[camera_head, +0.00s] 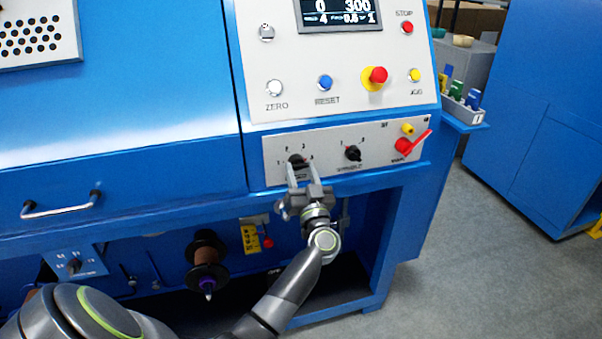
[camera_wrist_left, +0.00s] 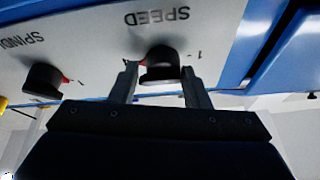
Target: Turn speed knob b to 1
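A black knob (camera_head: 297,160) with a red pointer mark sits at the left of a grey control strip on the blue machine. In the left wrist view this knob (camera_wrist_left: 161,66) is by the upside-down word SPEED; its red mark points left there, away from the visible 1 at its right. My left gripper (camera_head: 300,172) has one finger on each side of the knob. In the wrist view its fingers (camera_wrist_left: 160,84) stand apart, with slight gaps beside the knob; contact is not clear. No letter b is readable. My right gripper is not in view.
A second black knob (camera_head: 352,153) and a red switch (camera_head: 404,146) are to the right on the strip. Buttons and a display (camera_head: 340,14) reading 4 at lower left are above. A spool (camera_head: 207,262) and a small knob (camera_head: 75,265) are below.

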